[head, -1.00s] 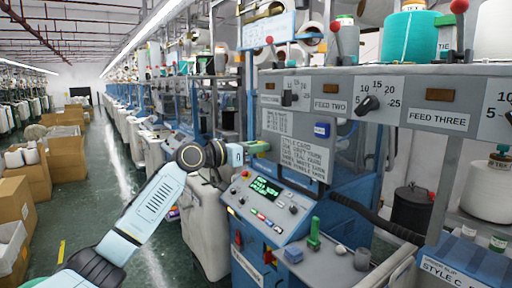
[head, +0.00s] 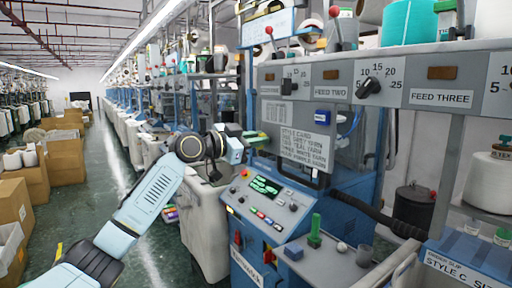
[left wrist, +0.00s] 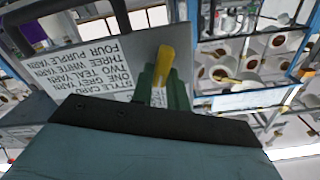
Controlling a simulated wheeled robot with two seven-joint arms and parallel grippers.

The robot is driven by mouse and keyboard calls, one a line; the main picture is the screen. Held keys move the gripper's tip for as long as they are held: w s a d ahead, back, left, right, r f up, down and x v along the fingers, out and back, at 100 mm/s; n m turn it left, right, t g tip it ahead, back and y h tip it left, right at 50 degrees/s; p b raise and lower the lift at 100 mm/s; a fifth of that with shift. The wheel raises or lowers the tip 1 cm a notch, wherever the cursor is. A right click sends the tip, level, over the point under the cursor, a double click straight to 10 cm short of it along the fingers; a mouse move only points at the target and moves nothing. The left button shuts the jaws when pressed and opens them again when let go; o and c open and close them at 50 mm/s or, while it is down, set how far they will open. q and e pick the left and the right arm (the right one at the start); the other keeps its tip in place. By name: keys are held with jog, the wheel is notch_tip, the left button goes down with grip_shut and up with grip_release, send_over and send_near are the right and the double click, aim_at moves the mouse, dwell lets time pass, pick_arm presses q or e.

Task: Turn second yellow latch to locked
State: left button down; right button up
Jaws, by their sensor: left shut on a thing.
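My left gripper (head: 257,137) reaches from the left to the left edge of the style card in the head view. In the left wrist view its green fingers (left wrist: 177,92) are shut on a yellow latch (left wrist: 165,62), whose upper part sticks out beyond them. The latch stands in front of the white style card (left wrist: 112,68). The card also shows in the head view (head: 305,148). The latch is too small and covered to make out in the head view, and I cannot tell whether it is locked. My right gripper is not in view.
A control panel (head: 265,195) with a lit green screen sits below the gripper. Boxes (head: 66,158) line the left; the aisle floor is clear.

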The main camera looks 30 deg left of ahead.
pick_arm(q)
jog(key=m+b, duration=0.1)
jog(key=m, duration=0.2)
jog(key=m+b, duration=0.1)
jog(key=m, duration=0.2)
jog(key=f+m+b, duration=0.1)
jog(key=m, duration=0.3)
jog(key=shift+s+d+b, duration=0.1)
jog(key=shift+d+b, duration=0.2)
jog(key=shift+b, duration=0.05)
jog(key=shift+f+m+b, duration=0.1)
jog(key=shift+m+b, duration=0.25)
jog(key=shift+m, duration=1.25)
jog(key=c, duration=1.4)
grip_release()
jog(key=shift+s, duration=0.1)
